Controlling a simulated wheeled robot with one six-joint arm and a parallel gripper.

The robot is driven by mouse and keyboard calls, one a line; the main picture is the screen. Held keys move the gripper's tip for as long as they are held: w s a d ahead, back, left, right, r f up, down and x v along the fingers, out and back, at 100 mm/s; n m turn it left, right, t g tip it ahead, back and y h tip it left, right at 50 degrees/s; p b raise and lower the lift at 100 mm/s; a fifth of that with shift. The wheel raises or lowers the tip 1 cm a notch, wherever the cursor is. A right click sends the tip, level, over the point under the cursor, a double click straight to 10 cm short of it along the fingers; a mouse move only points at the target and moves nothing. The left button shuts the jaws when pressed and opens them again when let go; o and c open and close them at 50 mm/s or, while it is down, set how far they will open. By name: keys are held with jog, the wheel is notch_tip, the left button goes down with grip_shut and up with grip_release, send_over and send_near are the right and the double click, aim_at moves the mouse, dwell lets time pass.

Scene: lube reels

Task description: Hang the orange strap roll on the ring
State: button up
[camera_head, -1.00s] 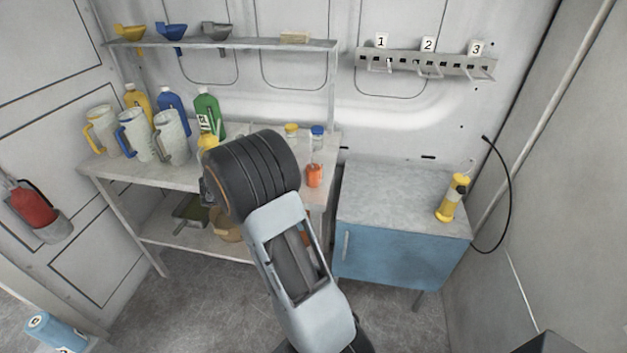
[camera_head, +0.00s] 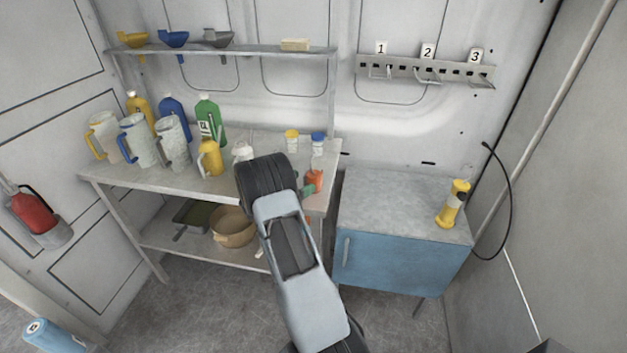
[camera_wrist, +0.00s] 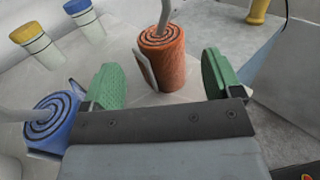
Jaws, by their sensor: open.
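The orange strap roll (camera_head: 316,177) stands upright at the right end of the workbench, partly hidden by my arm. In the wrist view the orange strap roll (camera_wrist: 163,58) shows its spiral top, with a pale strap rising from it. In the head view one green finger shows beside the roll. A wall rail (camera_head: 405,68) carries wire hooks under labels 1, 2 and 3; I cannot make out a closed ring.
A blue strap roll (camera_wrist: 52,117) is close to the left finger. Two capped jars (camera_head: 292,141) stand behind on the bench (camera_head: 215,184). Jugs and bottles crowd the bench's left. The blue cabinet (camera_head: 400,190) has a yellow lamp-like object (camera_head: 452,205) and free top space.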

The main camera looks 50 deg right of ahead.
aim_at(307, 180)
jog(key=shift+s+d+f+p, duration=0.15)
jog(key=shift+d+p, duration=0.15)
jog(key=shift+d, duration=0.6)
jog(key=shift+s+d+p, duration=0.15)
jog(key=shift+d+p, duration=0.2)
jog(key=shift+d, duration=0.6)
jog(key=shift+s+d+f+p, duration=0.15)
jog(key=shift+d+p, duration=0.15)
jog(key=shift+d, duration=0.6)
jog(key=shift+r, duration=0.1)
jog(key=c, duration=1.1)
